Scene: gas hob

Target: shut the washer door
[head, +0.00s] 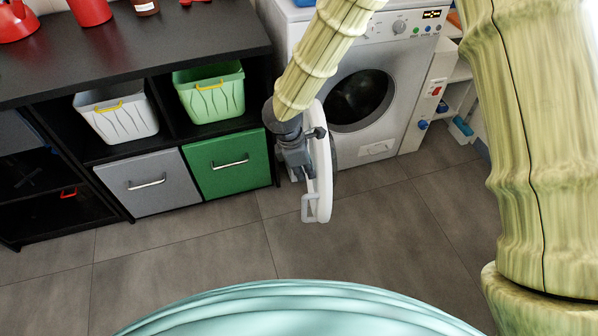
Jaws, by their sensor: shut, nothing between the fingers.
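The white washer (395,80) stands at the upper middle, with its round dark opening (358,100) in view. Its white round door (322,185) is open and swung out toward me, seen nearly edge-on. A grey handle (308,208) is low on the door's left face. My gripper (297,170) is shut and empty at the left face of the door, above the handle. I cannot tell whether it touches the door. The arm hides part of the washer's front left.
A black shelf unit (150,45) stands left of the washer, with a white basket (117,118), a green basket (212,97), a grey drawer (150,185) and a green drawer (228,163). A white rack (450,100) is on the right. The tiled floor (400,225) in front is clear.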

